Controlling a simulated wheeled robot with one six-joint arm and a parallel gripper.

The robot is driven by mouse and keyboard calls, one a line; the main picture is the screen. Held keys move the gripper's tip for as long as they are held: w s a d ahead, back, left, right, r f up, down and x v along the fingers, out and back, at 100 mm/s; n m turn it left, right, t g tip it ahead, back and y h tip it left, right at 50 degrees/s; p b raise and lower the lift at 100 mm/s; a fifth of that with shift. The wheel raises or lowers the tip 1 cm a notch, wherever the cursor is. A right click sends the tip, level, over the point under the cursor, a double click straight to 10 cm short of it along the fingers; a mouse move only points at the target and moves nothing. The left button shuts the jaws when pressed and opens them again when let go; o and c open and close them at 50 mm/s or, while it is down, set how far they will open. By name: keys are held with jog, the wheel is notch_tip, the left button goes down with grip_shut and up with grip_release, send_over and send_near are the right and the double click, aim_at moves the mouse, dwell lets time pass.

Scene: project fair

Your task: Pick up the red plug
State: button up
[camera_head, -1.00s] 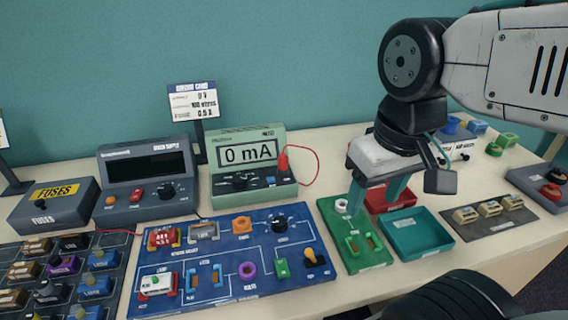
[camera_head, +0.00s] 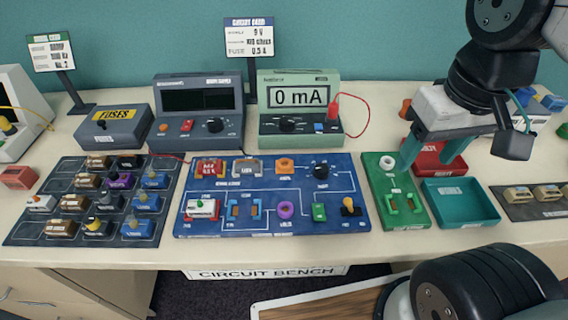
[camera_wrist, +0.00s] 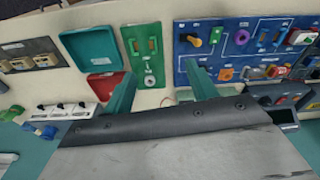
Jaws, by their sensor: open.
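The red plug (camera_head: 333,108) stands upright at the right side of the green multimeter (camera_head: 264,128), with a red lead looping from it down to the right. The meter reads 0 mA. My gripper (camera_head: 430,156) is open and empty, to the right of the plug and apart from it, above the green board and red tray. In the wrist view my gripper (camera_wrist: 161,90) shows two teal fingers spread apart. I cannot make out the plug there.
The blue circuit board (camera_head: 265,222) lies in front of the meter. The green board (camera_head: 378,180), red tray (camera_head: 428,162) and teal tray (camera_head: 462,215) lie below my gripper. A power supply (camera_head: 190,92) stands left of the meter. A sign (camera_head: 251,38) rises behind.

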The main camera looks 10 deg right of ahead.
jog(key=shift+c, duration=1)
jog(key=m+g, duration=0.1)
jog(key=m, duration=0.3)
send_over(334, 101)
jog(key=f, duration=0.4)
jog(key=shift+w+d+f, duration=0.15)
jog(key=shift+w+f, duration=0.05)
jog(key=shift+s+f, duration=0.15)
notch_tip(334, 101, down, 8)
jog(key=shift+r, duration=0.25)
grip_shut()
